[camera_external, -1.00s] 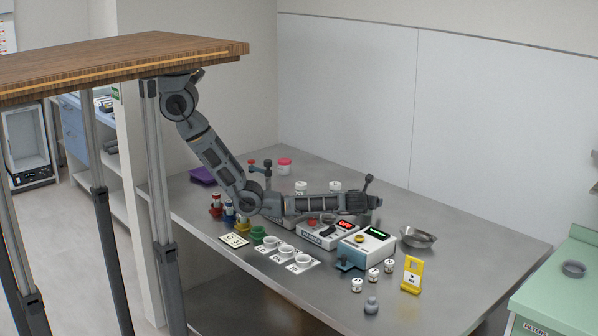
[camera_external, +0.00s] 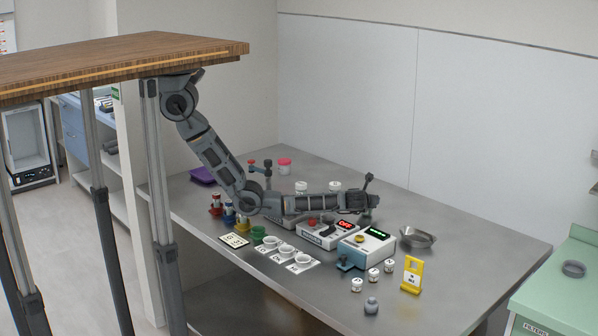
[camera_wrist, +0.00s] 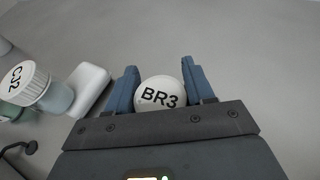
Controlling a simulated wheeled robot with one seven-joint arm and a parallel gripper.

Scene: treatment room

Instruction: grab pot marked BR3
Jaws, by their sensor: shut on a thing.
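The pot marked BR3 (camera_wrist: 160,93) has a round white lid with black letters and shows in the wrist view. It sits between the two blue fingers of my gripper (camera_wrist: 163,82), one at each side of the lid. The gripper is shut on it. In the external view my gripper (camera_external: 368,203) is over the far middle part of the steel bench, behind the devices with lit displays. The pot cannot be made out there. I cannot tell whether its base touches the bench.
A pot marked CJ2 (camera_wrist: 30,80) and a white block (camera_wrist: 90,88) are left of the gripper. On the bench, a device with a green display (camera_external: 368,245), a metal dish (camera_external: 417,237) and a yellow stand (camera_external: 412,275) stand nearby.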

